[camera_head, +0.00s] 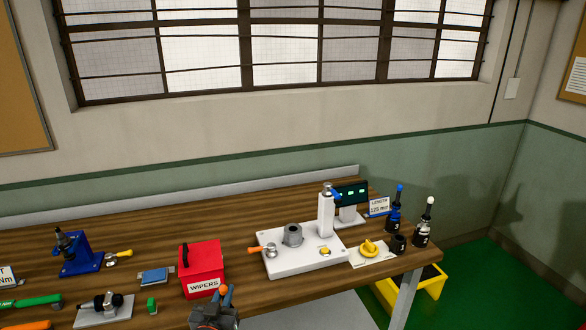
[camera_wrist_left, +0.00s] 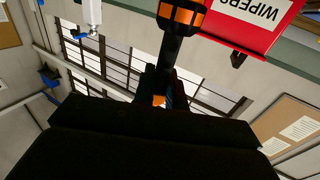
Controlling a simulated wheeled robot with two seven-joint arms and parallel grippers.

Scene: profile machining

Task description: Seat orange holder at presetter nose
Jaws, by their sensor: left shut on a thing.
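The orange holder, a dark tool holder with an orange band (camera_wrist_left: 182,14), extends from my left gripper in the left wrist view. In the head view its orange tip (camera_head: 223,290) shows beside a blue part, above my left gripper (camera_head: 215,318) at the bottom edge. That gripper is shut on the holder; the dark gripper body hides much of the grip in the wrist view. The presetter (camera_head: 283,262) has a white base, an upright column (camera_head: 326,215) and a grey round nose (camera_head: 292,235). The nose stands apart from the holder, farther back and right. My right gripper is not in view.
A red WIPERS box (camera_head: 201,270) stands between the gripper and the blue fixture (camera_head: 80,254). An orange-handled lever (camera_head: 262,249) sticks out left of the nose. Dark holders with blue and white tips (camera_head: 423,222) stand at the bench's right end, near a yellow part (camera_head: 369,248).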

